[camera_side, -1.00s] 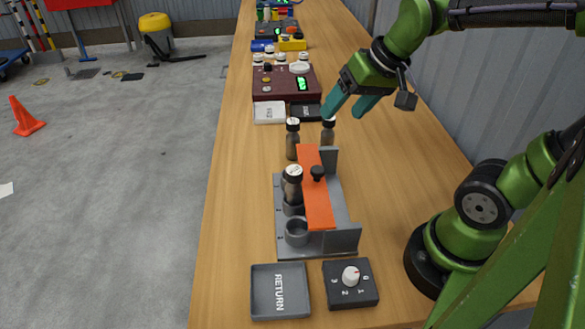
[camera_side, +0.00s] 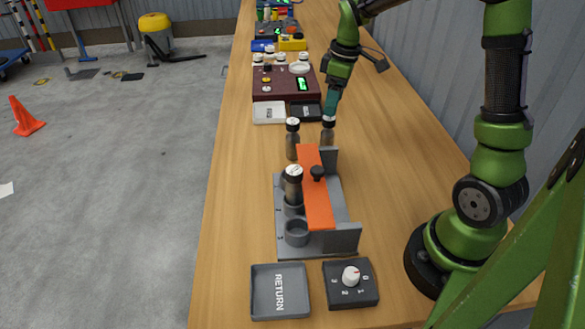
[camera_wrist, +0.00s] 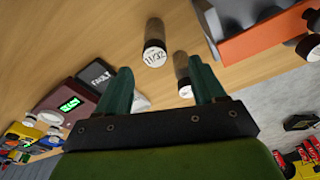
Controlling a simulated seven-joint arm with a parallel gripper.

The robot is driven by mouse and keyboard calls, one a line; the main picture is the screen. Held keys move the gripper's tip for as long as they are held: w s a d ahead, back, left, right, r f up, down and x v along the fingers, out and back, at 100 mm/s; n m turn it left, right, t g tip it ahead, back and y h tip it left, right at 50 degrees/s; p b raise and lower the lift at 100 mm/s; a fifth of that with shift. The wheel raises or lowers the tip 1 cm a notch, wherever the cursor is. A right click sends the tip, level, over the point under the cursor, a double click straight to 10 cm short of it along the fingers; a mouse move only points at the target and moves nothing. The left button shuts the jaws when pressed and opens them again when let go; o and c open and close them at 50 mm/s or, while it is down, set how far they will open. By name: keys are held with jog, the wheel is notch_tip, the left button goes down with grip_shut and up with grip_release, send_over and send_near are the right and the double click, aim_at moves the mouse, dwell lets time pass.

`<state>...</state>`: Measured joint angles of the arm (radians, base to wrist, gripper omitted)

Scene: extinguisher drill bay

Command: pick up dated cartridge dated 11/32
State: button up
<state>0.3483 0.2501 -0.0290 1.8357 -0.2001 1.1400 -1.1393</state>
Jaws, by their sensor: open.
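The cartridge dated 11/32 (camera_wrist: 154,55) shows its white cap and printed date in the wrist view. It appears to be the right one of two standing cartridges in the side view (camera_side: 327,136). My gripper (camera_side: 330,113) points down just above it there. In the wrist view my gripper (camera_wrist: 160,66) is open, with the dated cartridge between the lines of its fingers and nothing held. The other standing cartridge (camera_side: 292,142) is to the left; in the wrist view (camera_wrist: 182,70) its date is not readable and a finger partly hides it.
A grey rack (camera_side: 345,240) with an orange bar (camera_side: 317,200) stands nearer, holding a cartridge (camera_side: 293,187). A RETURN tray (camera_side: 262,300) and dial box (camera_side: 350,283) are in front. A white tray (camera_side: 263,112), a black tray (camera_side: 303,112) and a maroon console (camera_side: 270,92) lie behind.

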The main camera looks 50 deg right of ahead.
aim_at(329, 119)
jog(key=f, duration=0.6)
jog(key=shift+w+a, duration=0.15)
jog(key=shift+w, duration=0.15)
jog(key=f, duration=0.5)
jog(key=shift+w+d+f, duration=0.1)
jog(key=shift+w+d, duration=0.15)
jog(key=shift+w, duration=0.15)
grip_shut()
